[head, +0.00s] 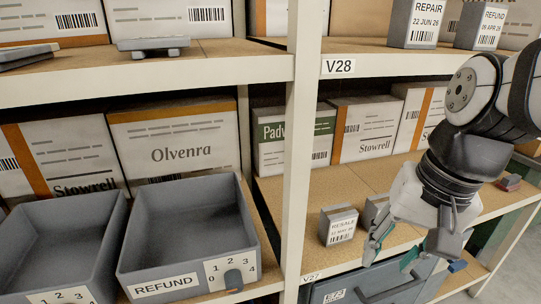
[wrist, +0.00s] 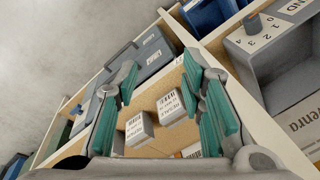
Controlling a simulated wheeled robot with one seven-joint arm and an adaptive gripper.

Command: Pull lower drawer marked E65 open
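A blue-grey drawer front (head: 372,284) shows at the bottom of the head view, below the shelf marked V27. Its small white label (head: 335,296) is too small to read surely, so I cannot tell that it is E65. In the wrist view a blue-grey front (wrist: 143,68) carries a white label and a dark bar handle (wrist: 121,52). My gripper (head: 392,254) is open and empty, its teal-padded fingers pointing down in front of the shelf edge, just above the drawer in the head picture. In the wrist view my gripper (wrist: 165,92) has its fingers wide apart.
Small grey labelled boxes (head: 339,224) stand on the shelf just beside my gripper. A white rack post (head: 299,150) rises left of it. Open grey bins (head: 190,235) sit on the left shelf. Bare floor (wrist: 60,45) shows in the wrist view.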

